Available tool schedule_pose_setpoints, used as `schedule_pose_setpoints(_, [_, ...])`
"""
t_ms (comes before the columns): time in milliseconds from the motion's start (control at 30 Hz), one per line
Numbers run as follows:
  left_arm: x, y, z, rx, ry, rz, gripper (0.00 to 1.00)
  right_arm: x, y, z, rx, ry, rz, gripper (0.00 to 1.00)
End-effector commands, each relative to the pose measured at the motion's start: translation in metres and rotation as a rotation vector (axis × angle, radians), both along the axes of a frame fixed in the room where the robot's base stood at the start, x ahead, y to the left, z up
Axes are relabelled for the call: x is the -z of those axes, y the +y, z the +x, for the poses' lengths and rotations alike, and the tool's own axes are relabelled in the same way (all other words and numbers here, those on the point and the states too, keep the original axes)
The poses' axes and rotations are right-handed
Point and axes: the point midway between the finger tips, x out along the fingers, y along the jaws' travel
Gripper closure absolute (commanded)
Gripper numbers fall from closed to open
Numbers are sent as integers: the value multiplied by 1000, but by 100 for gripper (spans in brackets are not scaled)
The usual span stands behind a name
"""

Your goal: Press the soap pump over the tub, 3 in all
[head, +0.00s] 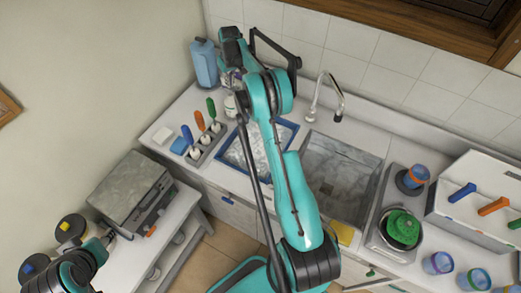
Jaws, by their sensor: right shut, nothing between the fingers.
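A blue-rimmed tub (231,163) with pale, foamy-looking contents sits on the counter left of the sink. A small white bottle (230,106), which looks like the soap pump, stands at the tub's back left corner. Its top is hidden by my right gripper (232,80), which is shut and empty just above it in the picture. I cannot tell whether the fingers touch the pump head. My right arm crosses in front of the tub's right part. Part of my left arm shows at the bottom left; its gripper is not visible.
A blue jug (205,63) stands behind the bottle. The grey sink (340,170) and faucet (326,95) are to the right. A hob with a green item (403,228) is farther right.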

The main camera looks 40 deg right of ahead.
Motion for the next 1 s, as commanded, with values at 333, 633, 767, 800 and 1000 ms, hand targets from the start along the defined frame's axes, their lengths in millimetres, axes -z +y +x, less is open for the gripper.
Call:
schedule_pose_setpoints(333, [10, 0, 0, 0, 0, 0, 60, 13, 0, 0, 0, 1, 0, 100])
schedule_pose_setpoints(633, [7, 0, 0, 0, 0, 0, 60, 10, 0, 0, 0, 1, 0, 100])
schedule_pose_setpoints(767, [4, 0, 0, 0, 0, 0, 60, 3, 0, 0, 0, 1, 0, 100])
schedule_pose_setpoints(800, [2, 0, 0, 0, 0, 0, 60, 0, 0, 0, 0, 1, 0, 100])
schedule_pose_setpoints(1000, [-4, 0, 0, 0, 0, 0, 60, -13, 0, 0, 0, 1, 0, 100])
